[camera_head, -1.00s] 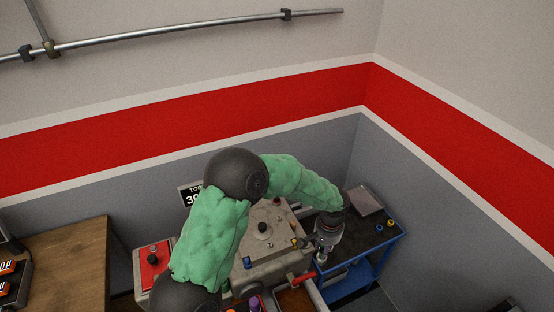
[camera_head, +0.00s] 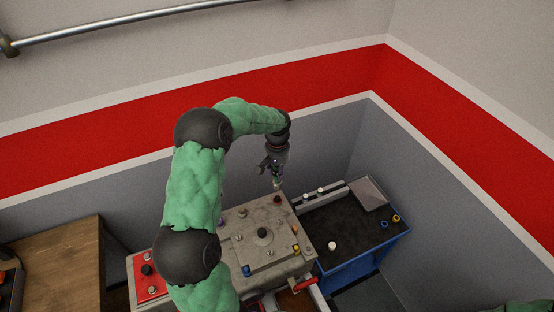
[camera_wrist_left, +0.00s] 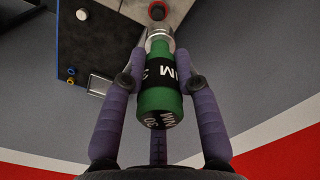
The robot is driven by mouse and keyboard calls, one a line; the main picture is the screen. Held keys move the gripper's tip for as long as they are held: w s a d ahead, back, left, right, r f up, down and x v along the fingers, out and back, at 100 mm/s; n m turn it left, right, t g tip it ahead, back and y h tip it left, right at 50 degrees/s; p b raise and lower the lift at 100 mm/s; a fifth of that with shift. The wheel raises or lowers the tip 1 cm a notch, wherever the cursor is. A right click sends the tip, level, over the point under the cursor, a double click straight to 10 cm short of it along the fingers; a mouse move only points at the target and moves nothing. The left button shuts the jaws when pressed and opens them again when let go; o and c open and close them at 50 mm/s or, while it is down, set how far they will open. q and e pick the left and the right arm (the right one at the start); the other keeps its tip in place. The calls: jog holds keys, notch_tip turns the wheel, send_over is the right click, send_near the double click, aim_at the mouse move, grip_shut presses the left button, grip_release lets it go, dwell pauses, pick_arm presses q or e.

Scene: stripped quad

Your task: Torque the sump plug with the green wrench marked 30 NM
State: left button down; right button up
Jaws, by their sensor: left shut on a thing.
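My left gripper (camera_head: 275,180) is raised at the far corner of the grey block (camera_head: 228,212). In the left wrist view the gripper (camera_wrist_left: 160,95) is shut on a green wrench (camera_wrist_left: 160,102) with a black band; white lettering including "NM" and "30" partly shows. The wrench's metal end points at a dark red round fitting (camera_wrist_left: 157,11) on the block; I cannot tell whether they touch. A dark red cap (camera_head: 277,199) shows at that corner in the head view. I cannot tell which fitting is the sump plug. My right gripper is out of view.
A blue cart (camera_head: 362,257) with a black top stands right of the block, holding a pale rack (camera_head: 330,193), a white round piece (camera_head: 332,245) and small coloured rings. A red panel (camera_head: 150,282) and wooden table (camera_head: 62,265) are left. Walls close off the back.

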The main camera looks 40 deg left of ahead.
aim_at(277, 182)
pick_arm(q)
jog(key=shift+s+d+r, duration=0.3)
jog(key=shift+s+r, duration=0.05)
jog(key=shift+s, duration=0.05)
jog(key=shift+w+a+f, duration=0.15)
jog(key=shift+w+f, duration=0.05)
jog(key=shift+f, duration=0.05)
jog(key=shift+s+f+b, duration=0.1)
jog(key=shift+f+b, duration=1.9)
jog(key=shift+f, duration=0.55)
jog(key=shift+f+n+b, duration=0.2)
jog(key=shift+n+b, duration=0.2)
jog(key=shift+n, duration=0.2)
jog(key=n+b, duration=0.1)
jog(key=n, duration=0.2)
jog(key=shift+r+n, duration=0.1)
jog(key=shift+n, duration=0.2)
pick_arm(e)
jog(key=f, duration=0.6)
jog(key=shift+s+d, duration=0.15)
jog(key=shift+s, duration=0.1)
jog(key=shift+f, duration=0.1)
